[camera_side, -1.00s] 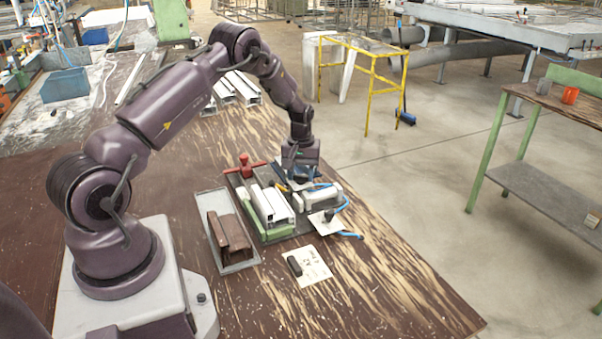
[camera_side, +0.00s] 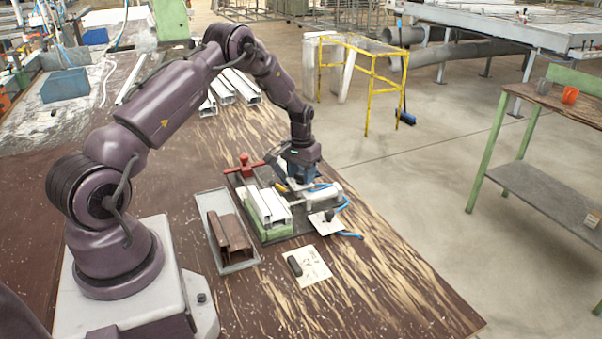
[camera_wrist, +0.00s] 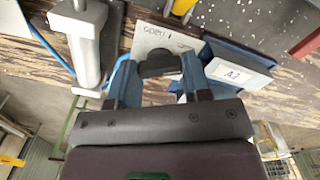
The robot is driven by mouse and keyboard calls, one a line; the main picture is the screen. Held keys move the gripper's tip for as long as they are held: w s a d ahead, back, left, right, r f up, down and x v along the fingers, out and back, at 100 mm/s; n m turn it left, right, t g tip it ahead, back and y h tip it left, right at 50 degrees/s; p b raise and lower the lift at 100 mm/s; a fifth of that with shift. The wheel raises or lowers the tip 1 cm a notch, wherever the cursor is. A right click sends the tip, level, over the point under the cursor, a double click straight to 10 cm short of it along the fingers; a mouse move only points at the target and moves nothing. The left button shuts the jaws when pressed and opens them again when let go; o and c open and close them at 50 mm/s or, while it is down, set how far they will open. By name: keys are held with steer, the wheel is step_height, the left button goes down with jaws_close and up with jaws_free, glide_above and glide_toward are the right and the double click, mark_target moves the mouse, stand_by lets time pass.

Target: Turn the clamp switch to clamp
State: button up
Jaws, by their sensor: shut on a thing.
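My gripper (camera_wrist: 160,80) has its blue fingers closed around the dark switch knob (camera_wrist: 158,63) in the wrist view. The knob sits on a pale switch plate (camera_wrist: 150,36) printed with "open". Other marks on the plate are hidden, and I cannot tell which way the knob points. In the side view my gripper (camera_side: 301,183) is low behind the white clamp cylinder (camera_side: 329,195), and the knob is hidden there. The cylinder also shows left of the fingers in the wrist view (camera_wrist: 85,45). A white profile (camera_side: 272,205) lies at the green block (camera_side: 275,231) of the fixture.
A grey tray (camera_side: 240,267) holding brown profiles stands left of the fixture. A red-handled clamp (camera_side: 245,164) is behind it. Blue hose (camera_side: 349,235) runs by the cylinder. A paper with a dark object (camera_side: 313,267) lies in front. A blue labelled box (camera_wrist: 240,70) is close to the fingers.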

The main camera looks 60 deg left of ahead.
mark_target(301, 175)
steer(key=shift+r, duration=0.1)
steer(key=o, duration=0.9)
step_height(301, 175, up, 13)
steer(key=shift+f, duration=0.1)
steer(key=s+d+r+m+t, duration=0.2)
steer(key=s+d+r, duration=0.4)
steer(key=d, duration=0.3)
steer(key=s+d+r+m+t, duration=0.1)
steer(key=s+d+r+m, duration=0.1)
steer(key=s+d+r, duration=0.4)
steer(key=s+d+r+m+t, duration=0.1)
steer(key=s+d+r+t, duration=0.1)
steer(key=s+d+r, duration=0.4)
steer(key=shift+s+d+r+m+t, duration=0.1)
steer(key=shift+s+d+m, duration=0.05)
steer(key=shift+s+d, duration=0.75)
steer(key=shift+s+d+r+m+t, duration=0.1)
steer(key=shift+s+d, duration=0.45)
steer(key=shift+d, duration=0.7)
steer(key=shift+s+d+m+t, duration=0.1)
steer(key=shift+s+d+m, duration=0.05)
steer(key=shift+s+d, duration=0.75)
